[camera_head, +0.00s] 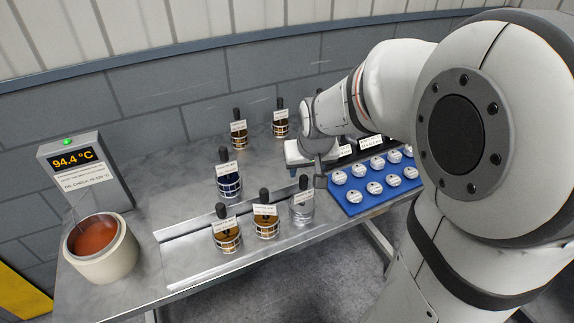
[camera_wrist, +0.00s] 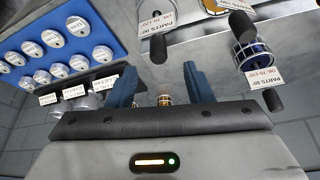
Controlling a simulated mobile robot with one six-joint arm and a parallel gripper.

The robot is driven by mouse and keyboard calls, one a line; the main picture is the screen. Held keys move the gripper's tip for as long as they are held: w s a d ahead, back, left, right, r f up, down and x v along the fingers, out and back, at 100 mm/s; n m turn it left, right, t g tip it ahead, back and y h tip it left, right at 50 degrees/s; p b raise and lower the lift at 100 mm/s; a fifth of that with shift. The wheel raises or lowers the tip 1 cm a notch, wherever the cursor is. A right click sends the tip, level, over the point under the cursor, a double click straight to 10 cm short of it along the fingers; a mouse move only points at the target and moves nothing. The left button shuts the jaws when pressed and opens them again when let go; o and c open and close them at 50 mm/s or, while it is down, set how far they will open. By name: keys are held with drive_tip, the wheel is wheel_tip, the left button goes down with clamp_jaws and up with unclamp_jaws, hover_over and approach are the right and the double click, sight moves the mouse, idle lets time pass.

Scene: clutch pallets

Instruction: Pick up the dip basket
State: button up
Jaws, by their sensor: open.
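Several small wire baskets with black upright handles and white tags stand on the metal bench; I cannot tell which one is the dip basket. The front row has two amber baskets (camera_head: 227,240) (camera_head: 266,228) and a silver one (camera_head: 302,214). A blue-filled basket (camera_head: 229,186) stands behind them, with two dark amber ones (camera_head: 239,138) (camera_head: 280,128) near the wall. My gripper (camera_head: 306,176) is above the bench just behind the silver basket. In the wrist view its blue fingers (camera_wrist: 162,88) are apart with nothing held between them. The blue-filled basket (camera_wrist: 252,58) is to their right.
A blue tray (camera_head: 347,209) of round white-topped pieces lies right of my gripper. A round pot of reddish liquid (camera_head: 96,238) stands at the left beside a display box (camera_head: 85,172) reading 94.4 °C. A grey wall (camera_head: 150,105) bounds the back. The bench's left middle is clear.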

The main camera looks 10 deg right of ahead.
sight(304, 176)
drive_tip(key=shift+p+x, duration=0.75)
drive_tip(key=shift+x, duration=3.3)
drive_tip(key=shift+d, duration=0.1)
drive_tip(key=shift+c, duration=0.2)
clamp_jaws()
drive_tip(key=shift+w+r, duration=0.2)
